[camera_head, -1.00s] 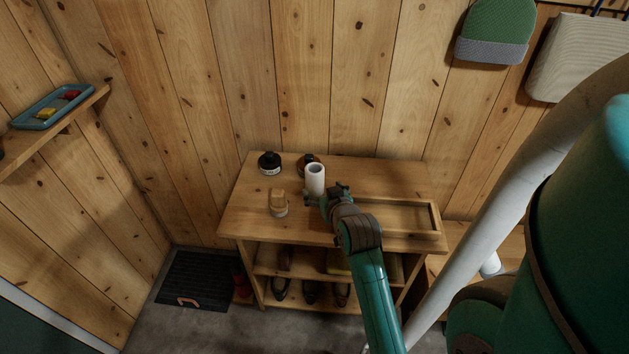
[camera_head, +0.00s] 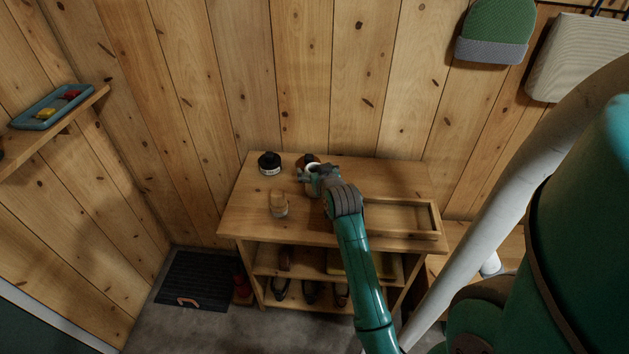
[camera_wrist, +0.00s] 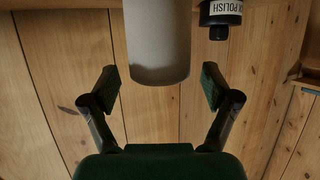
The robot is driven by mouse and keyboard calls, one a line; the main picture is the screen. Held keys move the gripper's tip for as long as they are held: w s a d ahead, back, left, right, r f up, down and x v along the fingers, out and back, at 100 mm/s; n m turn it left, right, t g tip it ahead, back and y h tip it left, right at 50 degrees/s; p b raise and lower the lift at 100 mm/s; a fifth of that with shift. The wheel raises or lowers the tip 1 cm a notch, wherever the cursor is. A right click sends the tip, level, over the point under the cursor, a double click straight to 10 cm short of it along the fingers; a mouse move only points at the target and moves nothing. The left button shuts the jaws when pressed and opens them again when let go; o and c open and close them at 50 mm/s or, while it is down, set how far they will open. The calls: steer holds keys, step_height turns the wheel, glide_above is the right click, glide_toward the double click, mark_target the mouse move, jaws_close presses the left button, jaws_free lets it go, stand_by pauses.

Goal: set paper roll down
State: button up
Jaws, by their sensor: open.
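The paper roll (camera_head: 312,167) stands upright on the wooden bench top (camera_head: 240,215), mostly covered by my gripper (camera_head: 314,178) in the head view. In the wrist view, which is upside down, the pale roll (camera_wrist: 157,40) comes in from the top edge. The two fingers of my gripper (camera_wrist: 160,78) are spread wide, one on each side of the roll's near end. Gaps show between each finger and the roll. The roll's contact with the bench is hidden.
A black polish jar (camera_head: 269,163) and a partly hidden dark brown item (camera_head: 308,158) stand behind the roll. A wooden brush (camera_head: 279,203) stands at the front left. A shallow wooden tray (camera_head: 436,215) takes the bench's right side. Shoes lie on the shelf below.

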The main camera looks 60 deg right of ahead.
steer(key=shift+w+d+f, duration=0.35)
steer(key=shift+w+d, duration=0.1)
steer(key=c, duration=1.4)
